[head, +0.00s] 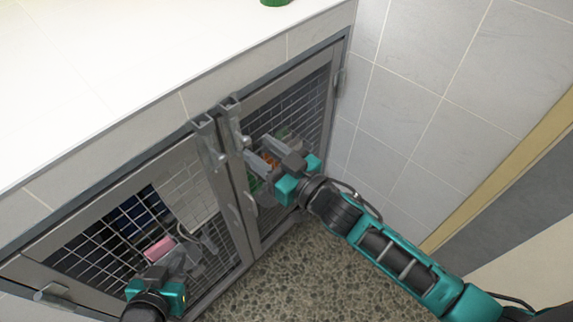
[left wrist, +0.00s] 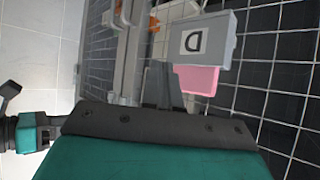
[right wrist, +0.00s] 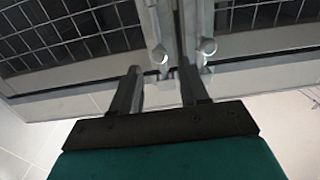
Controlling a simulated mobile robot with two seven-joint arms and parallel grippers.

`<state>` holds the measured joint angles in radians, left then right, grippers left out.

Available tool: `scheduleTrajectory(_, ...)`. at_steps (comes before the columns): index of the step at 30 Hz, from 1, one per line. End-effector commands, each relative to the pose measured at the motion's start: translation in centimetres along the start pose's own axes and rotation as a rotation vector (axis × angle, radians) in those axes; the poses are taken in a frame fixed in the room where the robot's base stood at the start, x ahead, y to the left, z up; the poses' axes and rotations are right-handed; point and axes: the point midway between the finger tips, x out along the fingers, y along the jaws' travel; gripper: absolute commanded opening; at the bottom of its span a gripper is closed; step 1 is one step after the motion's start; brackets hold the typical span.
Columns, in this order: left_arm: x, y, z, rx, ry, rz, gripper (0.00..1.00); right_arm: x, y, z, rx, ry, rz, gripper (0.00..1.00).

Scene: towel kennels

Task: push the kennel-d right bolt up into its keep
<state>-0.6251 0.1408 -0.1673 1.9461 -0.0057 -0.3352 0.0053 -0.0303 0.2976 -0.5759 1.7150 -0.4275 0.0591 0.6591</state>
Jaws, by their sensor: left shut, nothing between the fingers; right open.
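The kennel front has two mesh door leaves meeting at a middle post. A "D" plate (left wrist: 193,44) shows in the left wrist view. The right bolt (head: 242,141) is on the right leaf's inner edge, below its keep (head: 229,105); its round knob shows in the right wrist view (right wrist: 160,55). The left bolt (head: 216,158) is beside it. My right gripper (head: 258,150) is open close to the right bolt; in its wrist view the fingers lie either side of the knob, contact unclear. My left gripper (head: 203,240) is shut and empty before the left leaf.
A white counter (head: 130,70) lies above the doors and a tiled wall (head: 430,95) stands at the right. A pink item (head: 158,249) shows at the left leaf. A handle (head: 250,204) is low on the right leaf. The pebbled floor (head: 265,285) is clear.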

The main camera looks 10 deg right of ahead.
Motion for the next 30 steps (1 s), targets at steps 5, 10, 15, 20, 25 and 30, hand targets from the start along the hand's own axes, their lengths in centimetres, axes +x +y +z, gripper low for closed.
scheduleTrajectory(5, -0.1, -0.2, 0.0, 0.001, -0.001, -0.004, 0.00, -4.0, 0.0, 0.1, 0.000, -0.002, 0.000, 0.44)
scheduleTrajectory(10, -0.1, -0.3, 0.0, 0.002, -0.003, -0.007, 0.00, -6.3, 0.0, 0.0, 0.000, 0.000, 0.000, 0.44)
scheduleTrajectory(15, -0.1, -0.4, 0.1, 0.002, -0.006, -0.007, 0.00, -7.4, 0.0, -0.1, -0.001, 0.003, -0.001, 0.44)
scheduleTrajectory(20, -0.1, -0.4, 0.1, 0.003, -0.008, -0.007, 0.00, -7.6, 0.0, -0.1, -0.001, 0.003, -0.001, 0.44)
scheduleTrajectory(25, -0.1, -0.4, 0.1, 0.003, -0.008, -0.006, 0.00, -7.5, 0.0, -0.1, -0.001, 0.003, -0.001, 0.44)
scheduleTrajectory(30, -0.1, -0.3, 0.2, 0.003, -0.009, -0.006, 0.00, -7.5, 0.0, -0.1, -0.001, 0.003, -0.001, 0.44)
